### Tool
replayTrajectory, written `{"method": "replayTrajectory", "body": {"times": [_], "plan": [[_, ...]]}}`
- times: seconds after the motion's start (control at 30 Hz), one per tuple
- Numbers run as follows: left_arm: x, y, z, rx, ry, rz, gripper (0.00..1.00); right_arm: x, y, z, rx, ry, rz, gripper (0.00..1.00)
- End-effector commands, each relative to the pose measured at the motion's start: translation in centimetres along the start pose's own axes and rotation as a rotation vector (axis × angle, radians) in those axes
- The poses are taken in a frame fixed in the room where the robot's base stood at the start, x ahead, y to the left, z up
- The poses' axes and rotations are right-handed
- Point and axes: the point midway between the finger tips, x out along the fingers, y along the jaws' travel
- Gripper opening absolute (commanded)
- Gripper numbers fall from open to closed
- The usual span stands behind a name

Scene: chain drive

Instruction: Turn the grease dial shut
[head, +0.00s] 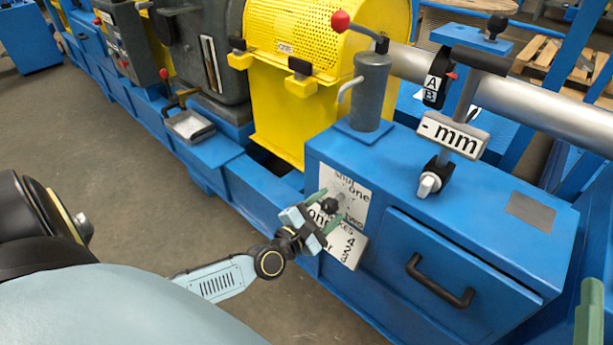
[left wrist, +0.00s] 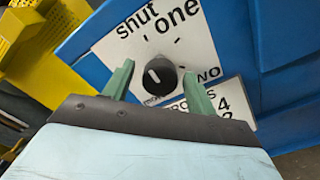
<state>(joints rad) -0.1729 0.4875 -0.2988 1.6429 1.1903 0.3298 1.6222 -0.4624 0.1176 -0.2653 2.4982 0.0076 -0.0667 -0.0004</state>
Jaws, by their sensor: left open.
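The grease dial (head: 329,205) is a small black knob on a white plate (head: 352,203) on the front of the blue cabinet. In the left wrist view the dial (left wrist: 160,76) carries a short white mark on its left part. "shut" is printed above it to the upper left, "one" to the upper right and "TWO" to the right. My left gripper (head: 321,213) is open, its green fingers on either side of the dial; I cannot tell if they touch it. A green fingertip of my right gripper (head: 590,312) shows at the lower right edge; its other finger is out of view.
A second lettered plate (head: 343,246) sits just below the dial. A drawer with a black handle (head: 439,280) is to the right. A grey cylinder with a red-knobbed lever (head: 370,88) and a "- mm" sign (head: 452,134) stand on the cabinet. Open floor lies to the left.

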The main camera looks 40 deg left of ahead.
Motion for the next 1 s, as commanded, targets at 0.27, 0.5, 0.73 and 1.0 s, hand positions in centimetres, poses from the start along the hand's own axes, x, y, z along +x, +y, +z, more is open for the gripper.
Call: {"method": "replayTrajectory", "body": {"times": [0.27, 0.5, 0.73, 1.0], "plan": [[-6.1, 0.0, 0.1, 0.001, 0.003, -0.007, 0.57, -0.7, 0.8, 4.1, -0.012, -0.277, 0.02, 0.57], [-10.3, 0.0, 0.1, 0.0, 0.002, -0.005, 0.57, -2.2, 1.5, 7.2, -0.019, -0.484, 0.036, 0.57], [-11.8, 0.0, 0.1, -0.001, 0.0, -0.002, 0.57, -3.1, 1.8, 8.4, -0.02, -0.565, 0.043, 0.57], [-11.9, 0.0, 0.0, -0.002, 0.0, -0.002, 0.57, -3.1, 1.8, 8.5, -0.02, -0.57, 0.043, 0.57]]}}
